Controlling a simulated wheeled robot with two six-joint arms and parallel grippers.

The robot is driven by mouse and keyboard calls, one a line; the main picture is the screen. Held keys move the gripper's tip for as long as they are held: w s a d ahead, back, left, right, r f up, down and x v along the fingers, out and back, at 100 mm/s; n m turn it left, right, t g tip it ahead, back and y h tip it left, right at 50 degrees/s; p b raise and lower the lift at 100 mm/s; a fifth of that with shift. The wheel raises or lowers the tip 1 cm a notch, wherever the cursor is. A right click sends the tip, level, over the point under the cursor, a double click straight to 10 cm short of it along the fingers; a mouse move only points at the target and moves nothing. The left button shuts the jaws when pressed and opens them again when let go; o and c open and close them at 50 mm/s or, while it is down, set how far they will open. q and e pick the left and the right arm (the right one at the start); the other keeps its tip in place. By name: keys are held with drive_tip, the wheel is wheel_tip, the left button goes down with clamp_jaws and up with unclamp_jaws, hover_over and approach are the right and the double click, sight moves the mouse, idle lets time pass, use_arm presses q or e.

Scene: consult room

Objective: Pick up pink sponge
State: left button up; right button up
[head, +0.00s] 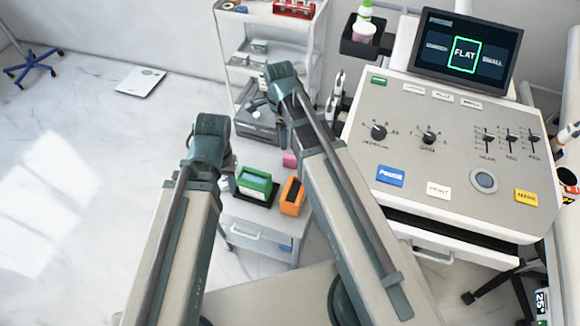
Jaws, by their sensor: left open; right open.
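The pink sponge (289,160) is a small pink block on the top of a low white cabinet (236,213), between my two arms. It lies behind the green and orange boxes. My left gripper (230,162) is mostly hidden by its own arm, to the left of the sponge.
A green box (255,181) and an orange box (292,196) stand close in front of the sponge. A white shelf cart (262,24) is behind. A console with a screen (465,54) stands at the right. The floor at left is mostly clear.

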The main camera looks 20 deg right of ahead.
sight(290, 157)
drive_tip(key=f+m+b, duration=0.1)
drive_tip(key=f+b, duration=0.2)
drive_tip(key=w+d+f+m+b, duration=0.1)
drive_tip(key=f+m+b, duration=0.1)
drive_tip(key=f+b, duration=0.1)
drive_tip(key=w+d+f+m+b, duration=0.1)
drive_tip(key=f+b, duration=0.2)
drive_tip(key=f, duration=0.1)
drive_tip(key=shift+f+b, duration=0.15)
drive_tip(key=shift+b, duration=0.2)
use_arm(q)
wheel_tip(290, 157, down, 10)
drive_tip(key=shift+f, duration=0.15)
wheel_tip(290, 157, down, 5)
drive_tip(key=b, duration=0.5)
drive_tip(key=shift+f, duration=0.15)
use_arm(e)
drive_tip(key=f, duration=0.5)
drive_tip(key=shift+s+d+f, duration=0.15)
drive_tip(key=shift+s+d, duration=0.1)
drive_tip(key=shift+d, duration=0.05)
clamp_jaws()
